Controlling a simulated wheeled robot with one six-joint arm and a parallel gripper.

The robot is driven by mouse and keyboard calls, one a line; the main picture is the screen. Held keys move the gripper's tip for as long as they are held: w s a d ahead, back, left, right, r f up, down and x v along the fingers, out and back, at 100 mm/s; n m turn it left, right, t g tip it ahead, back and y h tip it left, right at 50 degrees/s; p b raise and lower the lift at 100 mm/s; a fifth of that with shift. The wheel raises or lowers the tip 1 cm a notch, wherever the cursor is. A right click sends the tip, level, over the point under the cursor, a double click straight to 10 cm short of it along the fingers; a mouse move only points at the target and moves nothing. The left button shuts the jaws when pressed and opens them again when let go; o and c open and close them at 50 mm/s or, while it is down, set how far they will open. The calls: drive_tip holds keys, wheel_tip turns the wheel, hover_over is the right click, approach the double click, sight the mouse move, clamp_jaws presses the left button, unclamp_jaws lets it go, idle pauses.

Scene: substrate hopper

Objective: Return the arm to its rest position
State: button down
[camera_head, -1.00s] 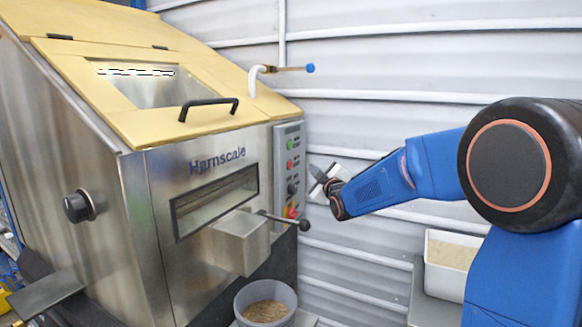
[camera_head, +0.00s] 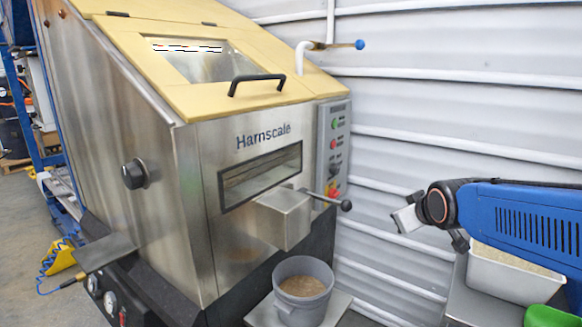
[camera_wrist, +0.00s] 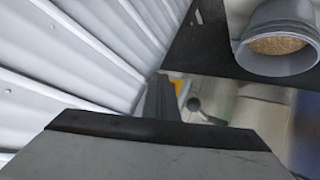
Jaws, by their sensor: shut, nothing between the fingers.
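My gripper (camera_head: 405,216) is at the right in the head view, in front of the white corrugated wall and apart from the machine. Its fingers are shut and empty. My blue forearm reaches in from the right edge behind it. In the wrist view a dark bar and a grey surface, seemingly part of my gripper, fill the bottom; the fingertips are not clear there.
The steel Harnscale hopper (camera_head: 255,190) has its yellow lid (camera_head: 205,90) down. A lever knob (camera_head: 346,205) sticks out toward my gripper. A grey bucket of grain (camera_head: 303,284) stands below the chute. A white tub (camera_head: 515,278) sits below my arm, beside a green item (camera_head: 550,316).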

drive_tip(key=s+f+m+g, duration=0.2)
drive_tip(key=s+f, duration=0.3)
drive_tip(key=s, duration=0.8)
drive_tip(key=s+f+m+g, duration=0.2)
drive_tip(key=s+f+g, duration=0.2)
drive_tip(key=s, duration=0.9)
drive_tip(key=shift+s+d+f, duration=0.25)
drive_tip(key=shift+d+f, duration=0.05)
drive_tip(key=shift+f, duration=0.4)
drive_tip(key=shift+w, duration=0.1)
